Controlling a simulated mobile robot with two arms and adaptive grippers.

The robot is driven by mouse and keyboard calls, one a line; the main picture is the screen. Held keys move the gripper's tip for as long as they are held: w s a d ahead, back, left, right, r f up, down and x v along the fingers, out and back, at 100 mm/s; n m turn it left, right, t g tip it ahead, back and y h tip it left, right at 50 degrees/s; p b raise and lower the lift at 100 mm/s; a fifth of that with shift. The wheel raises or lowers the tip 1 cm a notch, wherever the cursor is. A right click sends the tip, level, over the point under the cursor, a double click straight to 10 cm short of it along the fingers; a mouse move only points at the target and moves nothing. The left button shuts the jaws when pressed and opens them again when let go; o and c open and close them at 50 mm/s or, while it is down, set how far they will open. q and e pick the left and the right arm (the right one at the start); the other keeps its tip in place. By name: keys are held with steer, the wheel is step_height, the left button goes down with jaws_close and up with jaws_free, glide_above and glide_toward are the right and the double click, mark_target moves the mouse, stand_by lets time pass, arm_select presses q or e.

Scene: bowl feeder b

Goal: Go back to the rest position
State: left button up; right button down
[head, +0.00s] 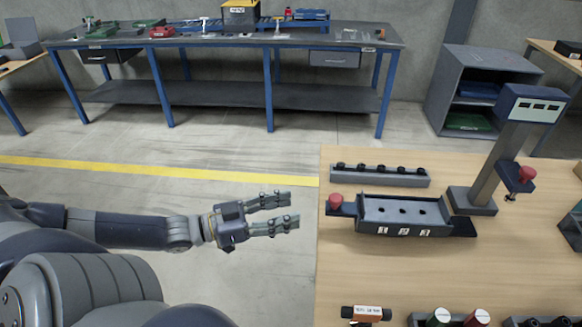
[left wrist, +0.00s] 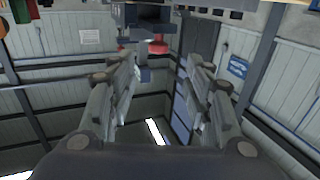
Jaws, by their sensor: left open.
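My left gripper (head: 294,209) is open and empty in the head view. Its arm comes in level from the left, and its fingertips point right, just short of the wooden table's left edge (head: 318,262). In the left wrist view the two fingers (left wrist: 160,85) stand apart with nothing between them. My right gripper is in neither view.
On the wooden table stand a grey fixture (head: 402,212) with a red knob (head: 336,199), a rack of black pegs (head: 380,176) and a column with a display (head: 533,104). A blue-legged workbench (head: 225,40) is at the back. Floor between is clear.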

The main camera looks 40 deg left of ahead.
arm_select(q)
steer(key=s+a+f+n+g+y, duration=0.1)
steer(key=s+a+f+n+y, duration=0.2)
steer(key=a+f, duration=0.7)
steer(key=s+a+f+n+g+y, duration=0.15)
steer(key=a+f+y, duration=0.45)
steer(key=f, duration=0.7)
steer(key=s+f+g+y, duration=0.2)
steer(key=s+f, duration=0.5)
steer(key=f, duration=0.4)
steer(key=s+d+f+g, duration=0.2)
steer(key=s+d+f, duration=0.25)
steer(key=f, duration=0.25)
steer(key=s+d+f+g, duration=0.2)
steer(key=s+d+f, duration=0.1)
steer(key=s+f, duration=0.35)
steer(key=s+d+f+g, duration=0.1)
steer(key=s+d+f, duration=0.2)
steer(key=d, duration=0.3)
steer(key=s+d+f+g, duration=0.2)
steer(key=s+d+f, duration=0.1)
steer(key=d, duration=0.3)
steer(key=s+d+f+g+h, duration=0.1)
steer(key=s+d+f+g, duration=0.1)
steer(key=s+d+f, duration=0.2)
steer(key=s+d, duration=0.1)
steer(key=d, duration=0.1)
steer(key=shift+s+d, duration=0.3)
steer(key=shift+s, duration=0.05)
